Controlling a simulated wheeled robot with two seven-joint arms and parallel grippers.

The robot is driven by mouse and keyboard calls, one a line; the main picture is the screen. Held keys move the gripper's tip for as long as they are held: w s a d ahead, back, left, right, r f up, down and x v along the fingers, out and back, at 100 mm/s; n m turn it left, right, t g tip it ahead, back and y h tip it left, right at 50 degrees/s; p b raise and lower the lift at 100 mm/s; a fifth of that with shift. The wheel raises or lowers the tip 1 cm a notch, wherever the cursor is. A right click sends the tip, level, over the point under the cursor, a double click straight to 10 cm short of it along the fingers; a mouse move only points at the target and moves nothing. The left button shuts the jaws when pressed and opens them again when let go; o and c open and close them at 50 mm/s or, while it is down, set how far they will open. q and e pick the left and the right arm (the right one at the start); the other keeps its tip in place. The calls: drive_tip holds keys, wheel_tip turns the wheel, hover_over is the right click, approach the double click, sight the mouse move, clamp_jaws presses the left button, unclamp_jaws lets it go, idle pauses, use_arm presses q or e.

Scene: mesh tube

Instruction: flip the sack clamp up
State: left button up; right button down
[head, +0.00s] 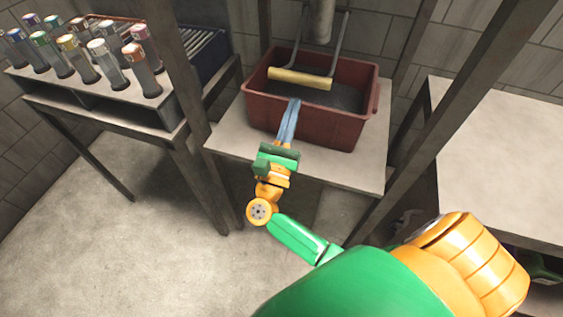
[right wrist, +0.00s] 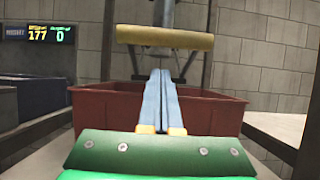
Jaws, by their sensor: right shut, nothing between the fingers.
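The sack clamp is a yellow bar (head: 300,79) on two bent metal arms, below a grey vertical spout (head: 318,22). In the head view the bar appears over the red bin (head: 305,128). In the right wrist view the yellow bar (right wrist: 165,37) lies level across the picture, just above my fingertips. My right gripper (head: 294,103) is shut and empty. Its blue-grey fingers reach over the bin's front rim and point at the bar. They also show in the right wrist view (right wrist: 160,74). A small gap seems to separate them from the bar. My left gripper is out of view.
The bin, with dark contents, stands on a grey table (head: 230,140) between metal posts. A rack of capped tubes (head: 100,55) is at left. A bare table (head: 500,150) is at right.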

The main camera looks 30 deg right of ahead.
use_arm(q)
wheel_tip(320, 180, down, 5)
drive_tip(key=b, duration=0.3)
drive_tip(key=shift+s+a+r+b, duration=0.1)
drive_tip(key=shift+b, duration=0.2)
use_arm(e)
drive_tip(key=v, duration=0.9)
drive_tip(key=shift+f, duration=0.3)
drive_tip(key=shift+s, duration=0.15)
use_arm(q)
wheel_tip(320, 180, down, 7)
drive_tip(key=b, duration=0.6)
drive_tip(key=shift+r+b, duration=0.2)
drive_tip(key=shift+b, duration=0.1)
use_arm(e)
drive_tip(key=shift+v, duration=0.8)
